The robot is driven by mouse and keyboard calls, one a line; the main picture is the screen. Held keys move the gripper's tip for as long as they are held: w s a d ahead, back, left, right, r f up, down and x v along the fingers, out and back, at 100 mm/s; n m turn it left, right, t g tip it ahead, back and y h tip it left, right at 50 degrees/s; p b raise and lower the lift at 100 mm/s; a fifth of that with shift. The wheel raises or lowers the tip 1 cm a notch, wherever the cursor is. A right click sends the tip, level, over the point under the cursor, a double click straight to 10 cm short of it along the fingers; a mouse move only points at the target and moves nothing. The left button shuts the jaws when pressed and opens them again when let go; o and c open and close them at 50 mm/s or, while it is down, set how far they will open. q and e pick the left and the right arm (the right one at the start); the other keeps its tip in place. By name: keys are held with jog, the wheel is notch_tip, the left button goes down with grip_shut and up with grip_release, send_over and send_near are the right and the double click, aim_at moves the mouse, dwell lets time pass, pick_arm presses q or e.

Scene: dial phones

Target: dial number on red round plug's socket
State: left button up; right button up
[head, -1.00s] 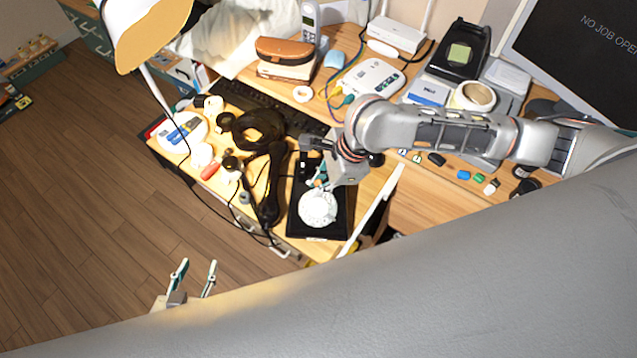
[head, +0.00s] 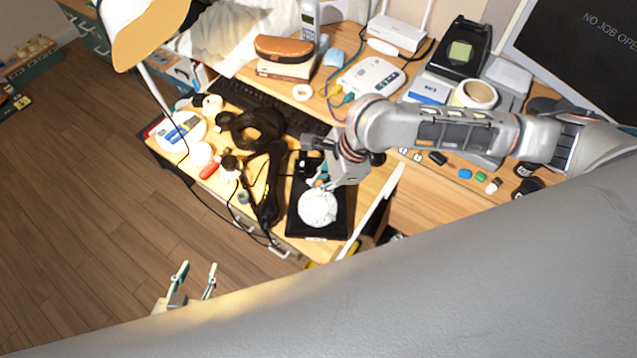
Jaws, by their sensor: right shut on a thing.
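A black phone (head: 335,229) with a round white dial (head: 319,209) lies at the front right of the wooden desk. My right gripper (head: 319,185) reaches down at the dial's upper edge. Its fingers are closed at the dial, and the contact is small and partly hidden by the wrist. A black phone with its handset (head: 267,187) and cords lies to the left. A small red piece (head: 209,171) lies further left; whether it is a round plug or socket I cannot tell. My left gripper (head: 193,282) is open and empty over the floor, away from the desk.
A keyboard (head: 247,97), coiled black cable (head: 256,128), white device with blue parts (head: 182,135) and lamp (head: 143,35) crowd the left side. A router (head: 397,34), white box (head: 372,76) and monitor (head: 590,60) stand behind.

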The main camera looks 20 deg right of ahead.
jog(key=shift+s+d, duration=0.25)
jog(key=shift+d, duration=0.2)
jog(key=shift+s+d, duration=0.1)
jog(key=shift+s+d+f, duration=0.1)
jog(key=shift+s+d, duration=0.15)
jog(key=shift+s, duration=0.15)
jog(key=shift+s+d+f, duration=0.25)
jog(key=shift+s, duration=0.3)
dwell(0.4)
